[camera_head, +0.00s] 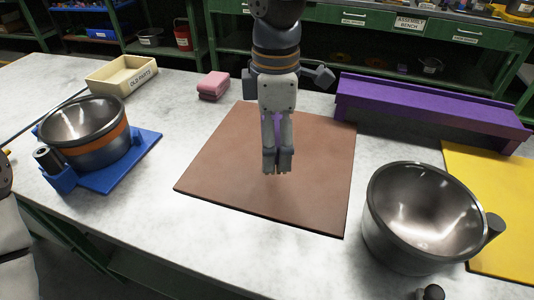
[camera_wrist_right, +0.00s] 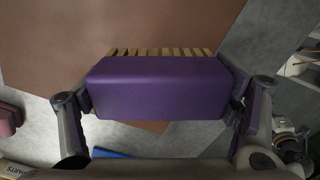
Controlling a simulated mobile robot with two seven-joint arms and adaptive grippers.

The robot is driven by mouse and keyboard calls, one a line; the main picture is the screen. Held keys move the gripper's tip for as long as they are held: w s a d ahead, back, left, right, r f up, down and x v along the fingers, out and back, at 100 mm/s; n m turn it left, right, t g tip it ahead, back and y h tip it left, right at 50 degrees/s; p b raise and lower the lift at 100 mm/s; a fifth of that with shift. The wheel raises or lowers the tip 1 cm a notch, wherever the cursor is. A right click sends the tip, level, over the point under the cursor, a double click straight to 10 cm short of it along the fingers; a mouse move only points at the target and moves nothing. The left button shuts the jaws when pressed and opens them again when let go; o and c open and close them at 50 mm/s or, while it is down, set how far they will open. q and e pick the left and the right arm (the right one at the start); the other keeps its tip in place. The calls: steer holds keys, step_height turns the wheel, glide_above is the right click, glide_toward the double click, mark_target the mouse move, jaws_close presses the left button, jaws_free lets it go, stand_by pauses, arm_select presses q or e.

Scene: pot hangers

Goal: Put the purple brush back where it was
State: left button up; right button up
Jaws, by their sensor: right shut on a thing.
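My right gripper (camera_head: 277,165) points down over the brown mat (camera_head: 215,170) in the head view and is shut on the purple brush. In the right wrist view, the brush is a purple block (camera_wrist_right: 158,88) with a row of tan bristles along its far edge, held between the two fingers (camera_wrist_right: 162,100). In the head view the fingers hide most of the brush; only a little purple shows between them. I cannot tell whether the bristles touch the mat. My left gripper is not in view.
A purple shelf (camera_head: 430,105) stands behind right. A steel pot (camera_head: 390,235) stands at the front right by a yellow mat (camera_head: 500,215). Another pot (camera_head: 85,155) sits on a blue stand (camera_head: 120,165) at left. A pink sponge (camera_head: 213,85) and cream box (camera_head: 120,78) lie behind left.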

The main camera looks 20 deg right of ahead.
steer(key=w+f, duration=0.1)
steer(key=f, duration=0.1)
steer(key=w+f, duration=0.1)
steer(key=shift+w+d+f, duration=0.1)
steer(key=shift+w+f, duration=0.3)
steer(key=f, duration=0.3)
steer(key=shift+w+f+b, duration=0.2)
steer(key=shift+b, duration=0.15)
steer(key=shift+r, duration=0.1)
steer(key=o, duration=1.4)
step_height(320, 180, up, 12)
steer(key=shift+r, duration=0.1)
